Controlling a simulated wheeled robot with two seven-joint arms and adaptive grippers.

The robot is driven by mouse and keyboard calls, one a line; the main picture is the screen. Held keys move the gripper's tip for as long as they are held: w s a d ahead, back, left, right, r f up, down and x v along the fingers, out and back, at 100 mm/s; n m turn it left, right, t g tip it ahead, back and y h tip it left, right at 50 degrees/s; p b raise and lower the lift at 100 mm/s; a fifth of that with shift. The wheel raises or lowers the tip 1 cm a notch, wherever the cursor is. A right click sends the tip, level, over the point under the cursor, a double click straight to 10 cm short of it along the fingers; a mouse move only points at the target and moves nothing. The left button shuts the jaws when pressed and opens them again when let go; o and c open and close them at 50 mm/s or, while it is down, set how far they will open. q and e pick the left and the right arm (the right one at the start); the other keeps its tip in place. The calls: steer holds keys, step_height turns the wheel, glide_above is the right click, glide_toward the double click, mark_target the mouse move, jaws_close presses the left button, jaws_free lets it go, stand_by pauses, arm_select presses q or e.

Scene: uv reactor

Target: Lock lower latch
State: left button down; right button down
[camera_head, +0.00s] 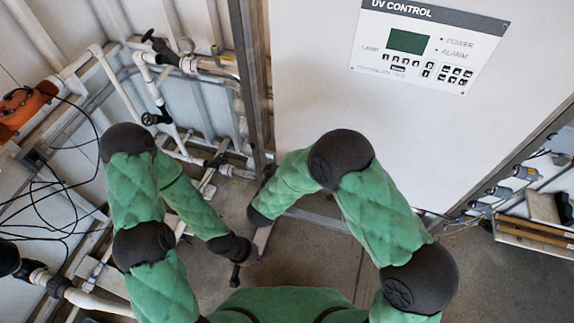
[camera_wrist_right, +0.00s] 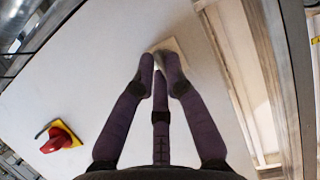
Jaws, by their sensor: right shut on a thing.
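The lower latch (camera_wrist_right: 178,46) shows in the right wrist view as a small pale plate on the white cabinet door, partly covered by my fingertips. My right gripper (camera_wrist_right: 160,62) is shut on it, with its fingers drawn together. In the head view the right arm reaches down to the cabinet's left edge, and the latch cannot be made out there. My left gripper (camera_head: 236,276) points down over the floor, left of the right forearm. It is small and dark, and its finger opening cannot be made out.
The white UV control cabinet (camera_head: 330,85) has a metal frame post (camera_head: 249,80) at its left. A red and yellow switch (camera_wrist_right: 62,137) sits on the cabinet. White pipes (camera_head: 150,80) and black cables run at the left. A shelf (camera_head: 535,235) stands at the right.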

steer(key=c, duration=1.6)
jaws_free()
steer(key=shift+o, duration=0.2)
steer(key=v, duration=1.2)
